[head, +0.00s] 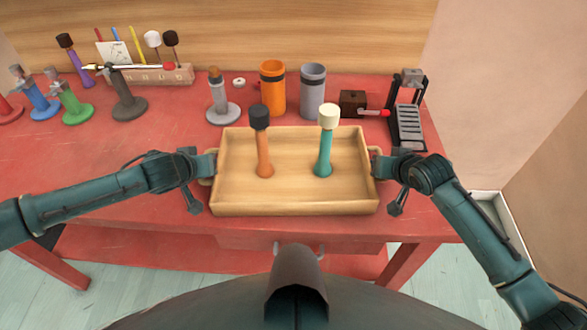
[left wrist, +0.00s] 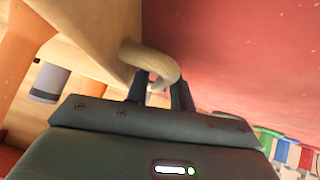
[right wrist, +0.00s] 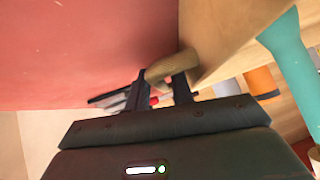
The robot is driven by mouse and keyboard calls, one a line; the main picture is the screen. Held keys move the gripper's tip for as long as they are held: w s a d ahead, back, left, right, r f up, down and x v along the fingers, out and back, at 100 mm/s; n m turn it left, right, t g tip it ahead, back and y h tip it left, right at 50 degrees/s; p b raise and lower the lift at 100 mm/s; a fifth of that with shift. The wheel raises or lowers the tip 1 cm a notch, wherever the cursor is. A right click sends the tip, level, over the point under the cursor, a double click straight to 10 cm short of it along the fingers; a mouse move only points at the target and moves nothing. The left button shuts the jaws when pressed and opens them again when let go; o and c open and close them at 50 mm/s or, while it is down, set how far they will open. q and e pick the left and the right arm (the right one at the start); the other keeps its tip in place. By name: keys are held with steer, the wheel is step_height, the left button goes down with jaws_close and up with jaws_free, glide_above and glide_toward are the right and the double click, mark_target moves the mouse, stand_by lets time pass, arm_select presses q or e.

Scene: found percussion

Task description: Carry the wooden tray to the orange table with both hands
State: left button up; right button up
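The wooden tray (head: 296,208) is at the front of the red table, level; whether it touches the table I cannot tell. An orange shaker with a black head (head: 264,150) and a teal shaker with a cream head (head: 325,150) stand upright in it. My left gripper (head: 207,165) is at the tray's left end, its fingers closed about the rope-like handle (left wrist: 160,60). My right gripper (head: 380,167) is at the right end, its fingers likewise about the other handle (right wrist: 172,67). Handles partly hide the fingertips. No orange table shows.
The red table (head: 150,210) holds an orange cup (head: 272,88), a grey cup (head: 312,92), a grey stand (head: 222,105), a dark box (head: 353,102) and a black rack (head: 408,125) behind the tray. Several coloured stands are at the left. A wall rises behind.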

arm_select(q)
steer(key=shift+w+f, duration=0.1)
arm_select(e)
steer(key=shift+w+f, duration=0.1)
arm_select(q)
jaws_close()
arm_select(e)
jaws_close()
